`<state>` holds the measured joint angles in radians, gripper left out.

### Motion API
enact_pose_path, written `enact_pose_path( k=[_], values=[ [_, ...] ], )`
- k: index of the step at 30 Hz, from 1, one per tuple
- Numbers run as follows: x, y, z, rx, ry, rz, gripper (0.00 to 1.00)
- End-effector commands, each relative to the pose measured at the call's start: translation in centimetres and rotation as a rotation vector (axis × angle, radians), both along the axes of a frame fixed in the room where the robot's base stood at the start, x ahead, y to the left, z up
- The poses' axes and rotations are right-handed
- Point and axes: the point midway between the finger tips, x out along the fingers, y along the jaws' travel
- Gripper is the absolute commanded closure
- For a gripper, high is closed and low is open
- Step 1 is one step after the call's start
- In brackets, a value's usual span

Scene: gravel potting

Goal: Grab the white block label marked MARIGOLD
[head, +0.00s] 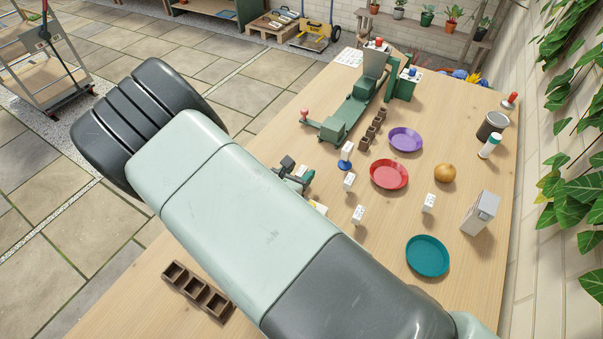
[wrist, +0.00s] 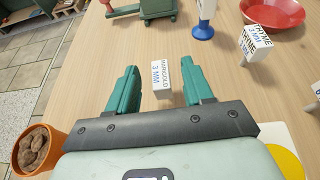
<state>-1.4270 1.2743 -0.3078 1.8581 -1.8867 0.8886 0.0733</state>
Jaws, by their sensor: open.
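The white block marked MARIGOLD 3 MM (wrist: 161,76) stands on the wooden table in the wrist view, its lettering sideways. My gripper (wrist: 160,86) is open, with one green finger on each side of the block and a visible gap to each. In the head view my gripper (head: 298,175) is mostly hidden behind my arm, and the block cannot be made out clearly there. A white block marked THYME (wrist: 256,43) stands to the right. Another white block (wrist: 207,9) is on a blue stand (wrist: 202,32) beyond.
A red saucer (head: 389,174), purple saucer (head: 405,139) and teal saucer (head: 428,256) lie on the table. A green machine (head: 350,115) stands at the back. A terracotta pot of brown lumps (wrist: 38,148) is close at the wrist view's lower left. More white blocks (head: 429,203) stand right.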

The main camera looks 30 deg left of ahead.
Motion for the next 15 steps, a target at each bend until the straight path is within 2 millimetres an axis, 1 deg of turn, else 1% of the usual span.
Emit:
enact_pose_path(
  k=[1,3,6,13,14,15],
  values=[
    [1.1,0.0,-0.2,0.002,-0.003,-0.004,0.49],
    [2.0,0.0,-0.5,0.003,-0.002,-0.004,0.49],
    [2.6,0.1,-0.7,0.002,-0.002,-0.002,0.49],
    [2.8,0.1,-0.8,0.002,-0.002,-0.002,0.49],
    [2.8,0.1,-0.8,0.002,-0.002,-0.002,0.50],
    [2.8,0.1,-0.8,0.002,-0.002,-0.002,0.57]
  ],
)
